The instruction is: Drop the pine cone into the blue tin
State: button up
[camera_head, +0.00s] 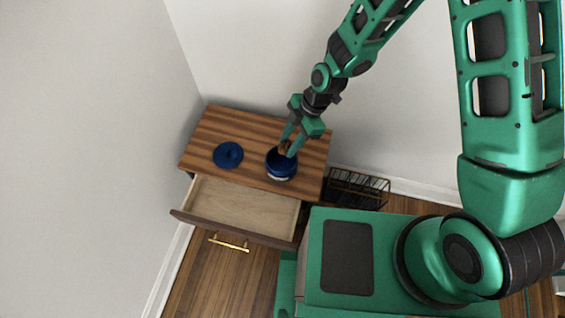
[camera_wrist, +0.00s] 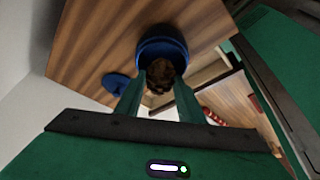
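The blue tin (camera_head: 281,168) stands on the wooden dresser top with its mouth uncovered. It also shows in the wrist view (camera_wrist: 163,40). A blue lid (camera_head: 228,155) lies on the dresser top to the left of the tin, and it shows in the wrist view too (camera_wrist: 115,84). My gripper (camera_head: 288,146) points down over the tin's mouth. The brown pine cone (camera_wrist: 160,73) is between the fingertips, with a finger against each side. In the head view the pine cone (camera_head: 284,149) is partly hidden by the fingers. How far it is inside the rim is hard to tell.
The dresser's top (camera_head: 212,130) is otherwise clear. Its drawer (camera_head: 240,205) is pulled open at the front and looks empty in the head view. A black wire basket (camera_head: 357,188) stands on the floor to the right. Walls close in behind and left.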

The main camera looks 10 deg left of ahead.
jog(key=o, duration=0.4)
jog(key=shift+c, duration=0.2)
jog(key=shift+r, duration=0.1)
jog(key=v, duration=1)
jog(key=shift+r, duration=0.25)
jog(key=shift+w+d, duration=0.1)
